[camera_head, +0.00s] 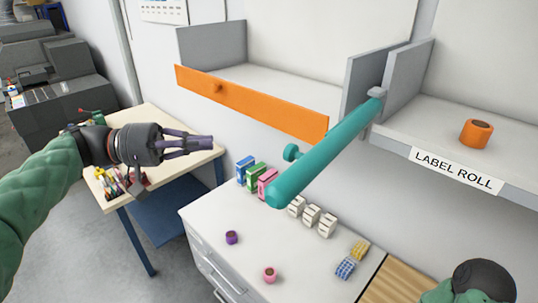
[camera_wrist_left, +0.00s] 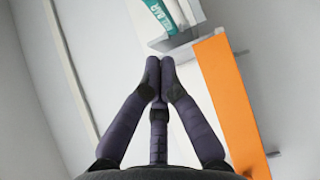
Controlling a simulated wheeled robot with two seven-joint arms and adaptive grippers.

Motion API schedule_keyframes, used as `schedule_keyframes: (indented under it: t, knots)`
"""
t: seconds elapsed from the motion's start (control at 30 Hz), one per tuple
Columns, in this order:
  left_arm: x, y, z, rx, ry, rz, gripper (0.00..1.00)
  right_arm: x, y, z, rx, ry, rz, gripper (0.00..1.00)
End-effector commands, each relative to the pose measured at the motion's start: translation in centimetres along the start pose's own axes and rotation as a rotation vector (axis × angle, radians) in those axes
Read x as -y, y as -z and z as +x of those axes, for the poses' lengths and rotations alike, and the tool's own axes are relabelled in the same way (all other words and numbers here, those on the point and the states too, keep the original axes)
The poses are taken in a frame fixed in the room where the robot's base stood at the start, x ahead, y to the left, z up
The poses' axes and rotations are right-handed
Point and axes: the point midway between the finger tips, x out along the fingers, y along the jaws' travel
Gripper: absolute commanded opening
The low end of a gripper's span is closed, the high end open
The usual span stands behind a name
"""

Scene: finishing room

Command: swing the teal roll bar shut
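The teal roll bar (camera_head: 325,152) is hinged at a grey bracket (camera_head: 376,93) on the shelf divider. It swings out from the shelf toward me, its free end low in the middle of the head view. A teal knob (camera_head: 291,152) sticks out from its left side. My left gripper (camera_head: 212,143) is left of the bar, apart from it, below the orange bar. In the left wrist view its fingertips (camera_wrist_left: 160,62) meet with nothing between them. My right arm shows only at the bottom right corner; its fingers are out of sight.
An orange bar (camera_head: 250,101) with a knob crosses the left shelf bay; it also shows in the left wrist view (camera_wrist_left: 228,100). An orange roll (camera_head: 476,133) stands on the right shelf above the LABEL ROLL sign (camera_head: 456,170). Small boxes and rolls stand on the white cabinet (camera_head: 215,215) below.

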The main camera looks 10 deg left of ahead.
Motion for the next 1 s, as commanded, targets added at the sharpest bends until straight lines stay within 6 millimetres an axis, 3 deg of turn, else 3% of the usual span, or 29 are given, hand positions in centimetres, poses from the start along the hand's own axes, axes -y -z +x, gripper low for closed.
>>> schedule_keyframes:
  t: [0.13, 0.27, 0.7, 1.0]
  knots:
    - [-0.8, -0.7, 0.4, 0.014, -0.012, 0.017, 0.00, 0.0, 0.0, -0.1, 0.000, 0.000, 0.000, 0.82]
    - [-0.9, -0.7, 2.0, 0.015, -0.011, 0.015, 0.00, 0.2, 0.0, -0.6, 0.000, 0.000, 0.000, 0.82]
    - [-1.0, -0.8, 10.1, 0.016, -0.010, 0.014, 0.00, 1.0, -0.1, -2.7, 0.000, 0.000, 0.000, 0.82]
    - [-0.8, -3.2, 12.3, 0.011, -0.009, 0.015, 0.00, 1.3, -0.1, -3.6, 0.000, 0.000, 0.000, 0.82]
